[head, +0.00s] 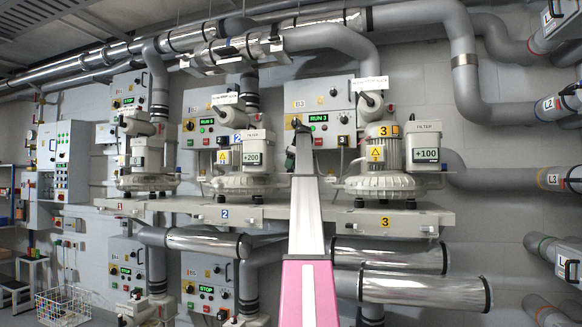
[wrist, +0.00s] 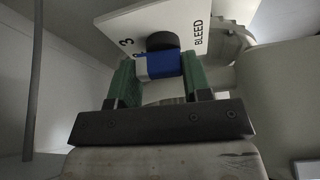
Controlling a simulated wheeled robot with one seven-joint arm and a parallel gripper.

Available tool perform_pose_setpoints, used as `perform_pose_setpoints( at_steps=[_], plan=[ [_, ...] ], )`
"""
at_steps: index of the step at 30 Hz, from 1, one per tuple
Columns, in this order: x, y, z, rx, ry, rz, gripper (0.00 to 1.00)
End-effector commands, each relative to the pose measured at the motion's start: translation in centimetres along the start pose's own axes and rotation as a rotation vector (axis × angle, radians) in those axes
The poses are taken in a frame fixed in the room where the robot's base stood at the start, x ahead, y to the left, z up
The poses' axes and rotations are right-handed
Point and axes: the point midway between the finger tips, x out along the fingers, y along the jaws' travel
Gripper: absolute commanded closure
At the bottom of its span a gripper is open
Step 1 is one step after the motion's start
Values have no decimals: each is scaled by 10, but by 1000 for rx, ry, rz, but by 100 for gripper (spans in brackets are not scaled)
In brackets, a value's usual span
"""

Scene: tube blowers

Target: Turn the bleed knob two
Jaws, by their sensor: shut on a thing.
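In the wrist view my gripper (wrist: 158,78) has its green fingers closed on the sides of a blue knob (wrist: 163,66) with a paler part at its left. A round black piece (wrist: 162,41) is just beyond it. Behind is a white plate (wrist: 185,22), tilted in view, with a "3" and the word BLEED; its other marks are partly hidden. In the head view my gripper (head: 297,137) is small, at the far end of my arm, in front of the area between blower 2 (head: 247,185) and blower 3 (head: 380,185). The knob cannot be made out there.
A control box (head: 341,97) reading RUN 3 is behind my arm. Filter displays read +200 (head: 252,158) and +100 (head: 426,155). The blowers stand on a long shelf (head: 270,210), with silver pipes (head: 390,257) below. A wire basket (head: 63,305) is at lower left.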

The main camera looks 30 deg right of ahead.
Motion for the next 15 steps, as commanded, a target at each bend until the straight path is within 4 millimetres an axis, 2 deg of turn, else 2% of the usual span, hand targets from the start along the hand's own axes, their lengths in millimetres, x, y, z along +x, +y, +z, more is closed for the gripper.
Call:
perform_pose_setpoints(
  at_steps=[8,9,11,12,15],
  plan=[
    [-1,0,0,14,0,7,79],
    [-1,0,0,14,0,7,52],
    [-1,0,0,13,0,7,33],
    [-1,0,0,13,0,7,30],
    [0,0,0,13,0,6,30]
  ],
)
